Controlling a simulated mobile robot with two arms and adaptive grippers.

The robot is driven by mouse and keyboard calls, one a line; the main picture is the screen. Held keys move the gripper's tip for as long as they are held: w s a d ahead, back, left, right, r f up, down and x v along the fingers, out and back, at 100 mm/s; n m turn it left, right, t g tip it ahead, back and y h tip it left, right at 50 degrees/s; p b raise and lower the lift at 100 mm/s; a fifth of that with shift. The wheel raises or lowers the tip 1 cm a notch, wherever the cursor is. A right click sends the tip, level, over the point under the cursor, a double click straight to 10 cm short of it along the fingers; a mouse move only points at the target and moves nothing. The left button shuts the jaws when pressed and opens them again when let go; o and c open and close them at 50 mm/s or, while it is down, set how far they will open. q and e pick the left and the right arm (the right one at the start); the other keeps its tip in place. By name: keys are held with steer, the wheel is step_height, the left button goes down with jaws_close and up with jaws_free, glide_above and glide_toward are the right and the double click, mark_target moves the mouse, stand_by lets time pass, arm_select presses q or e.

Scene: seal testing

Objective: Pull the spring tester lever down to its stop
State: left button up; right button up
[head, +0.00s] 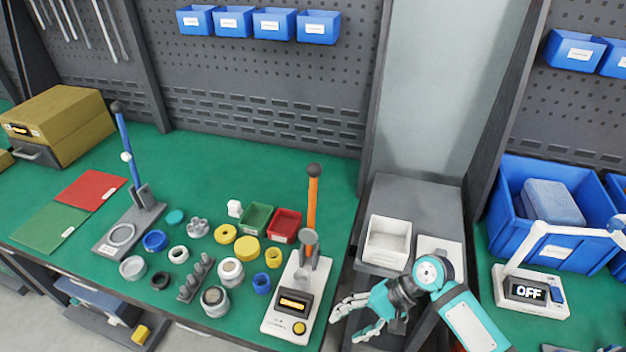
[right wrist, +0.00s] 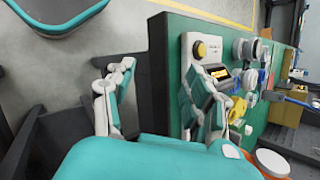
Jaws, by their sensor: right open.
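The tester (head: 283,315) stands at the front right of the green bench. It has a white base, a lit orange display and a yellow button. Its orange lever (head: 312,203) stands upright with a dark knob (head: 314,169) on top. The tester's white base also shows in the right wrist view (right wrist: 190,48), beyond the right finger. My right gripper (head: 350,318) is open and empty, to the right of the tester and well below the knob. In the right wrist view its fingers (right wrist: 160,85) are spread wide. My left gripper is out of view.
A second device with a blue lever (head: 127,145) stands at the left. Several rings, caps and jars lie between the two. Green (head: 256,218) and red (head: 285,224) bins sit behind the tester. A grey cabinet with a white tray (head: 387,240) stands to the right.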

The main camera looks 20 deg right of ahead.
steer(key=w+d+r+m+t+y, duration=0.2)
steer(key=w+d+r+m+y, duration=0.4)
steer(key=w+r+m, duration=0.45)
steer(key=m+t+y, duration=0.2)
steer(key=m+t, duration=0.2)
steer(key=m, duration=0.1)
glide_toward(311, 180)
steer(key=shift+n, duration=0.25)
steer(key=p+x, duration=0.1)
steer(key=x, duration=0.1)
steer(key=p+x, duration=0.2)
steer(key=x, duration=0.1)
steer(key=p+x, duration=0.2)
steer(key=x, duration=0.1)
steer(key=shift+w+f, duration=0.2)
steer(key=shift+w, duration=0.2)
steer(key=shift+w+a+f+p, duration=0.15)
steer(key=shift+w+a+p, duration=0.15)
steer(key=shift+a, duration=0.3)
jaws_close()
steer(key=shift+w+a, duration=0.1)
steer(key=shift+a, duration=0.05)
